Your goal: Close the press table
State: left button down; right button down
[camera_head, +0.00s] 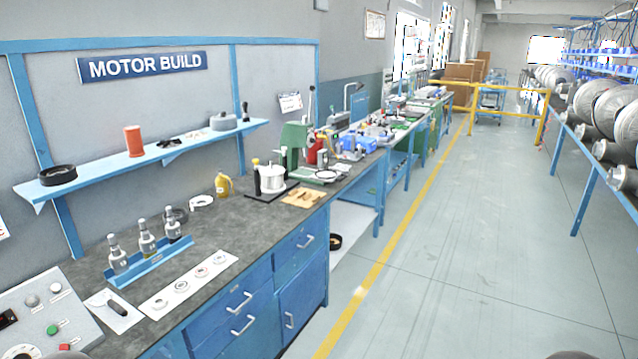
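A green press (293,137) with an upright lever stands on the grey workbench (225,215), towards its far end. A white cylinder (271,178) on a dark base sits in front of the press. I cannot tell which part is the press table, or whether it is open or closed. Neither gripper shows; only small dark rounded shapes, perhaps parts of my arms, cut into the bottom edge. No gripper is near the press.
A yellow container (223,185) stands near the wall. A blue shelf (95,178) hangs above. The floor (470,260) to the right is clear.

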aim_at(326, 175)
jog(key=z, duration=0.2)
jog(key=i, duration=0.95)
jog(key=z, duration=0.35)
jog(key=i, duration=2.55)
jog(key=u, duration=0.85)
jog(key=i, duration=0.3)
jog(key=z, duration=0.1)
